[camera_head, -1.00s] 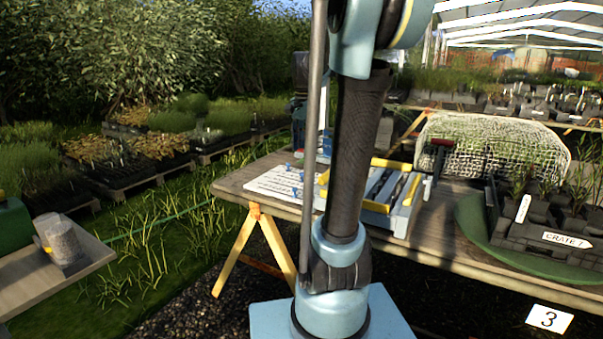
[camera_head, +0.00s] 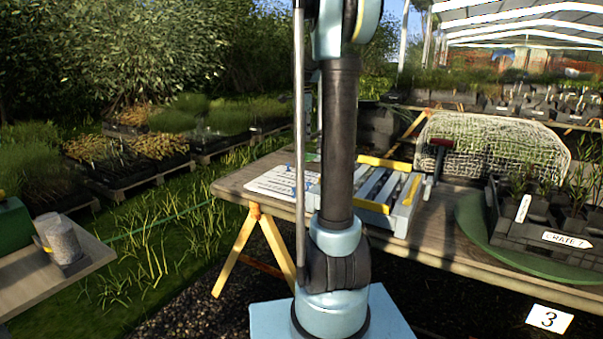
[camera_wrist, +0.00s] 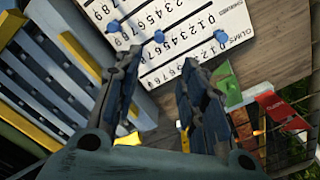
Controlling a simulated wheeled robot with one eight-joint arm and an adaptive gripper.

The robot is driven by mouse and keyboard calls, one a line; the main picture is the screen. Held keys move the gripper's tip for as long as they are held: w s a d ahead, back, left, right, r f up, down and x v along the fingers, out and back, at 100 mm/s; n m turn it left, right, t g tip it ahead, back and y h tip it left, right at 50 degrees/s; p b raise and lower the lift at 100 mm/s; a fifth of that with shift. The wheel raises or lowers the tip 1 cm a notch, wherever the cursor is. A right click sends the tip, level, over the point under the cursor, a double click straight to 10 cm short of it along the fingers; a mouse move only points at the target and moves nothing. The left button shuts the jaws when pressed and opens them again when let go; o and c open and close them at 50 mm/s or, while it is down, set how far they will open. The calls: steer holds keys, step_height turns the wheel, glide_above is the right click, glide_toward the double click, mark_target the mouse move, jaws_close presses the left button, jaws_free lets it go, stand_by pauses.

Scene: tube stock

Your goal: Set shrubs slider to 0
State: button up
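A white slider board (camera_wrist: 150,72) with printed number rows and blue knobs fills the top middle of the wrist view. Blue knobs show at the left (camera_wrist: 112,27), in the middle (camera_wrist: 159,36) and at the right (camera_wrist: 220,37). Row names are printed at the right end, tilted and too small to read surely, so I cannot tell which row is shrubs. My gripper (camera_wrist: 160,68) is open and empty, its dark fingers apart in front of the board; contact cannot be judged. In the head view the board (camera_head: 270,182) lies on the table, partly behind my arm.
A grey-blue rack with yellow bars (camera_head: 402,215) stands beside the board on the wooden table (camera_head: 440,244). Green (camera_wrist: 226,86) and red (camera_wrist: 278,112) tags stand near my right finger. A black crate of plants (camera_head: 545,250) sits at the table's right.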

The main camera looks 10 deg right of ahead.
mark_target(302, 177)
step_height(302, 177, down, 16)
steer(key=shift+r, duration=0.1)
stand_by(0.5)
steer(key=shift+c, duration=0.3)
jaws_close()
